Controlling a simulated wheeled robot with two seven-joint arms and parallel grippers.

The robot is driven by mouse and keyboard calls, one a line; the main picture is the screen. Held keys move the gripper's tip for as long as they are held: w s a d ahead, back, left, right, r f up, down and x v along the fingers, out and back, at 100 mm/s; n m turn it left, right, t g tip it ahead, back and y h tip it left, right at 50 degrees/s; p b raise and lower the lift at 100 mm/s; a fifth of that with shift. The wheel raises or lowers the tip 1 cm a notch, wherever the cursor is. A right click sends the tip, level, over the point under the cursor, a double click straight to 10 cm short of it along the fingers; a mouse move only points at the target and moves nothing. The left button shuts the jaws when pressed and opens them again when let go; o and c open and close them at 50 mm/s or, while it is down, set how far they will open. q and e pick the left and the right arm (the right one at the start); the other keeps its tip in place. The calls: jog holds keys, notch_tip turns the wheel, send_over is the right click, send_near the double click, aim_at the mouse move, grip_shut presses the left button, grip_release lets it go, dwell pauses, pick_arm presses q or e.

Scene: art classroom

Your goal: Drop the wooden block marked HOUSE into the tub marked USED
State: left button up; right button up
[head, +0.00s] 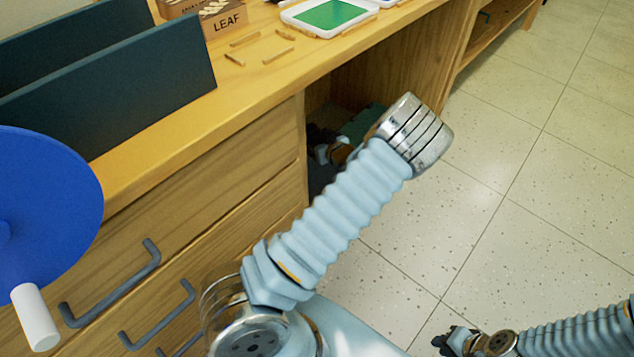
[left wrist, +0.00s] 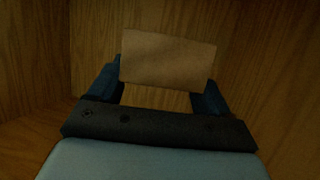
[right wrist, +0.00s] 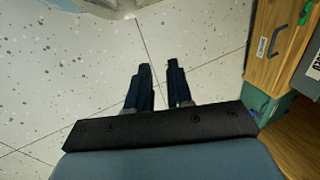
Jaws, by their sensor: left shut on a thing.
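My left gripper (head: 335,150) is inside the dark space under the desk, partly hidden behind my arm. In the left wrist view it is shut on a plain brown wooden block (left wrist: 168,58), held between the two blue fingers. No marking shows on the block's visible face, so I cannot read HOUSE. My right gripper (head: 455,341) is low over the floor at the bottom right. In the right wrist view its fingers (right wrist: 160,68) are a little apart with nothing between them. I cannot make out a tub marked USED in any view.
The wooden desk (head: 275,85) holds a stamp block marked LEAF (head: 226,20), small wooden strips and a white tray with green (head: 290,12). A dark green item (head: 362,122) shows under the desk. A blue disc (head: 50,200) stands at left. Tiled floor (head: 540,220) at right is clear.

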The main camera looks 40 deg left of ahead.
pick_arm(q)
jog(key=shift+a+f+b, duration=0.1)
jog(key=shift+f+b, duration=0.25)
jog(key=shift+f, duration=0.2)
notch_tip(320, 180, down, 5)
jog(key=b, duration=0.4)
jog(key=shift+s, duration=0.1)
pick_arm(e)
jog(key=f, duration=0.2)
jog(key=d+f, duration=0.1)
jog(key=f, duration=0.1)
jog(key=shift+w+f, duration=0.2)
jog(key=shift+f, duration=0.2)
pick_arm(q)
jog(key=o, duration=1.1)
jog(key=p+v, duration=0.1)
jog(key=v, duration=1.3)
jog(key=shift+p, duration=0.35)
pick_arm(e)
jog(key=shift+r, duration=0.85)
pick_arm(q)
jog(key=shift+r+p, duration=0.25)
jog(key=shift+p, duration=0.05)
pick_arm(e)
jog(key=shift+r, duration=0.3)
pick_arm(q)
jog(key=shift+r+p, duration=1.8)
pick_arm(e)
jog(key=shift+r, duration=1.75)
